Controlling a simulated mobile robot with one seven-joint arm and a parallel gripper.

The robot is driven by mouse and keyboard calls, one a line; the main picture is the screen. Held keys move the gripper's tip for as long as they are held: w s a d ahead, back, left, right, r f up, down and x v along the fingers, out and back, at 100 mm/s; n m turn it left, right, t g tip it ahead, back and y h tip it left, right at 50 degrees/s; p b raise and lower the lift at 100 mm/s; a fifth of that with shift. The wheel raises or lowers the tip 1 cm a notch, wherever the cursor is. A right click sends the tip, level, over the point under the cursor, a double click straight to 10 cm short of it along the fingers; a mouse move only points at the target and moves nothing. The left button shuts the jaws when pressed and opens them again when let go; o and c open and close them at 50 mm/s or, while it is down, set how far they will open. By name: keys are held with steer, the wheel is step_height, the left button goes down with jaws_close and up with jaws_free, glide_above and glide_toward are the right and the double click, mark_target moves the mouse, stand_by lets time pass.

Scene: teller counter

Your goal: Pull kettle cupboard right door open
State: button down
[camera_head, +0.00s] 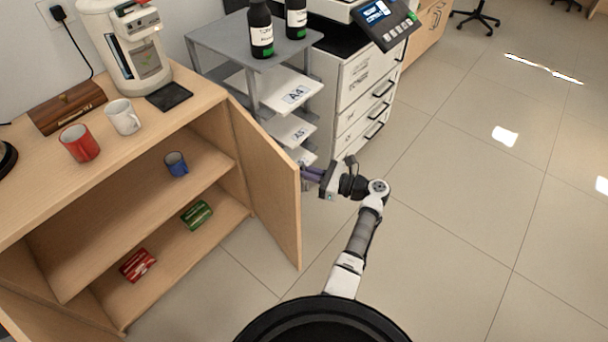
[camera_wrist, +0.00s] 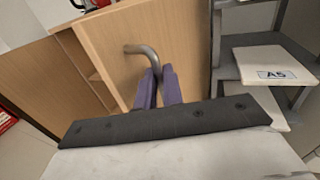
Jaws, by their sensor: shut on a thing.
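The kettle cupboard's right door (camera_head: 268,184) is a light wood panel that stands swung well out from the cupboard (camera_head: 190,112). My gripper (camera_head: 310,174) is on the outer face of this door, near its free edge. In the wrist view, the purple fingers of my gripper (camera_wrist: 158,82) are shut on the grey curved door handle (camera_wrist: 143,50). The door (camera_wrist: 180,40) fills the middle of that view. In the head view the handle is hidden behind the door edge and the fingers.
The left door (camera_head: 50,322) is also open. The shelves hold a blue mug (camera_head: 176,163), a green box (camera_head: 196,214) and a red box (camera_head: 138,265). A grey shelf rack (camera_head: 225,45) and a printer (camera_head: 365,85) stand close behind the door. The floor at right is clear.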

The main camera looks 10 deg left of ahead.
steer(key=shift+w+a+r, duration=0.1)
steer(key=shift+a+r, duration=0.05)
steer(key=shift+a, duration=0.2)
steer(key=c, duration=1.5)
jaws_free()
steer(key=shift+a, duration=0.15)
steer(key=shift+c, duration=0.2)
steer(key=shift+d+f, duration=0.2)
steer(key=shift+d, duration=0.1)
steer(key=b+v, duration=0.2)
steer(key=v, duration=1.1)
steer(key=shift+d+b, duration=0.3)
steer(key=shift+d, duration=0.05)
steer(key=shift+a+r, duration=0.1)
